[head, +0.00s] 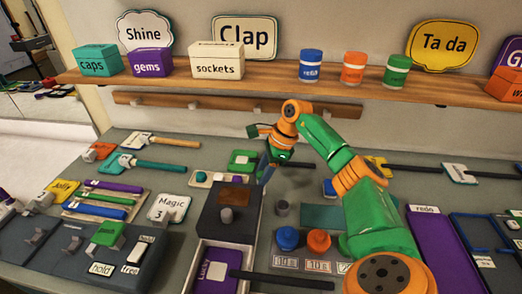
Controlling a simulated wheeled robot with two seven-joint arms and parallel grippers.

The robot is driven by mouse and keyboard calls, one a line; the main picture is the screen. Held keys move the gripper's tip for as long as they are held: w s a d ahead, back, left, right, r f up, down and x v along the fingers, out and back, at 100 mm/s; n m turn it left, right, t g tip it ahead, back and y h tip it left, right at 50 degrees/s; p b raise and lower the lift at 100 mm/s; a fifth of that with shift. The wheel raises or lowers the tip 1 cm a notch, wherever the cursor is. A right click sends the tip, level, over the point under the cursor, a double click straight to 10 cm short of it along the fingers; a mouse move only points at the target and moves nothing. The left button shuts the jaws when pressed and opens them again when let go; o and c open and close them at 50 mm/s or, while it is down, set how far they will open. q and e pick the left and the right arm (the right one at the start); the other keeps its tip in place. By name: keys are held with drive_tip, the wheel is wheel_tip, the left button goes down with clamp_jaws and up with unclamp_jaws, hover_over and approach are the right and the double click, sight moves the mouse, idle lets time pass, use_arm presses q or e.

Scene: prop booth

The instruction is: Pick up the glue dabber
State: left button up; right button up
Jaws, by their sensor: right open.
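I cannot tell for sure which thing is the glue dabber. A small grey knob-like piece (227,214) stands on a dark box (212,228) with a brown pad on top. A short grey cylinder (282,208) stands on the counter to its right. My right gripper (264,172), on the green and orange arm, is open and above the counter just behind the dark box. It points down and appears empty; its fingertips are small in the picture. My left gripper is not in view.
A blue-topped jar (287,238) and an orange-topped jar (318,240) stand right of the dark box. A white tray (193,272) holds a purple paddle in front. A purple tray (437,245) lies right of my arm. A wooden shelf (180,79) runs above the counter.

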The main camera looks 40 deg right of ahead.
drive_tip(key=shift+s+r, duration=0.1)
clamp_jaws()
